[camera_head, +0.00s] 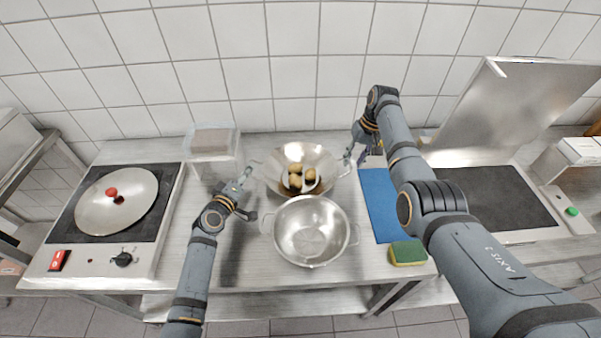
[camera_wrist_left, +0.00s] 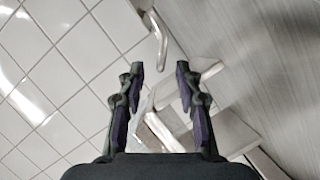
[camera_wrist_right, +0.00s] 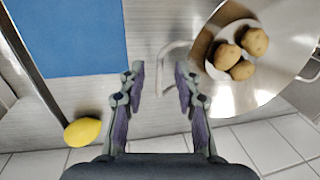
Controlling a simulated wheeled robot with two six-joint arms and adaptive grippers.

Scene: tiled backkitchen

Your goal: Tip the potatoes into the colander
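A wide steel pan (camera_head: 321,162) with loop handles stands at the back middle of the counter. Several potatoes (camera_head: 309,174) lie in it on a pale round area; three show in the right wrist view (camera_wrist_right: 242,70). The steel colander (camera_head: 310,232) stands in front of the pan and is empty. My left gripper (camera_head: 251,195) is open and empty, left of the pan and colander. A curved metal handle (camera_wrist_left: 157,38) lies ahead of its fingers. My right gripper (camera_head: 356,157) is open at the pan's right side. The pan's handle (camera_wrist_right: 172,70) shows between its fingertips, not gripped.
A clear container (camera_head: 213,155) stands behind my left gripper. A blue board (camera_head: 381,205) and a sponge (camera_head: 408,253) lie to the right. A lemon (camera_wrist_right: 83,131) lies near the wall.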

